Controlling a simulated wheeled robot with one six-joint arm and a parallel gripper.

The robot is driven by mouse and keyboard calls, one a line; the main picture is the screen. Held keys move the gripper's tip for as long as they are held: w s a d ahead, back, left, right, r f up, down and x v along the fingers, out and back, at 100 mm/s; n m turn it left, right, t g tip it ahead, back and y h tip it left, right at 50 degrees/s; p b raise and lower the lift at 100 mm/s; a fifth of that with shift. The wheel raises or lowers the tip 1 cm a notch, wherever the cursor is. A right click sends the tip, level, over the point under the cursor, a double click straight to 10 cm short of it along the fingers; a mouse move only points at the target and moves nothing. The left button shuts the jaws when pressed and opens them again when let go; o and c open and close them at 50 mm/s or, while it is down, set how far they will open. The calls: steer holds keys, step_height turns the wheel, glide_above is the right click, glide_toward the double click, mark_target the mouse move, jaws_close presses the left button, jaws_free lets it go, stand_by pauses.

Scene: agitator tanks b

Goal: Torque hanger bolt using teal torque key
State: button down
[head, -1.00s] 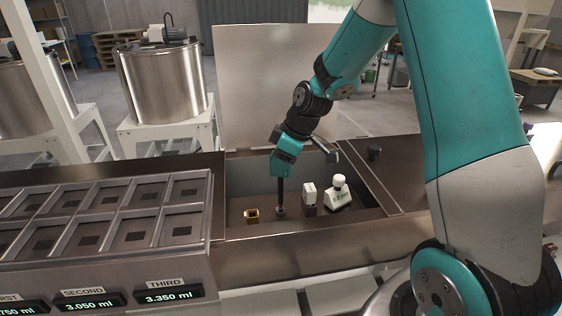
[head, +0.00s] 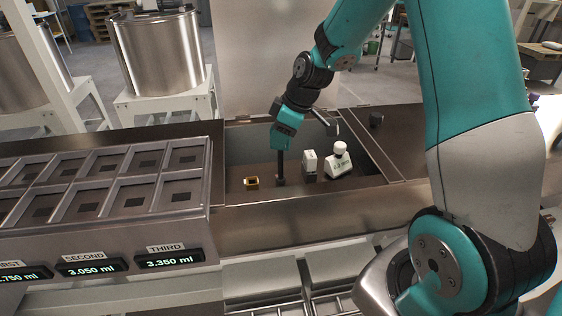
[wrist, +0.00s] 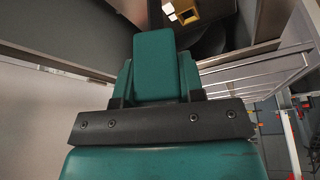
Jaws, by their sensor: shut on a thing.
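The teal torque key (head: 285,131) has a boxy teal head with a small dark display and a long black shaft pointing down into an open recessed bin (head: 236,150). My gripper (head: 294,116) is shut on the key's head; its fingertips are mostly hidden. The shaft stands nearly upright and its dark lower end is at the bin floor. Whether it touches a bolt there cannot be told. No hanger bolt can be made out. In the wrist view, a teal block (wrist: 155,65), apparently the key, stands beyond a dark bolted bar.
In the bin sit a small yellow-framed item (head: 251,183) left of the shaft, a white-topped block (head: 310,161) and a white bottle (head: 339,160) to its right. A tray of compartments (head: 110,190) with ml displays stands left. Steel tanks (head: 155,52) stand behind.

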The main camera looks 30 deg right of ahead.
steer(key=m+h, duration=0.1)
steer(key=m, duration=0.2)
steer(key=shift+t+b, duration=0.35)
steer(key=shift+t, duration=0.05)
steer(key=shift+m, duration=0.4)
steer(key=shift+m+h, duration=0.5)
steer(key=shift+m, duration=0.6)
steer(key=shift+m, duration=0.5)
steer(key=shift+m+h, duration=0.6)
steer(key=shift+m, duration=0.4)
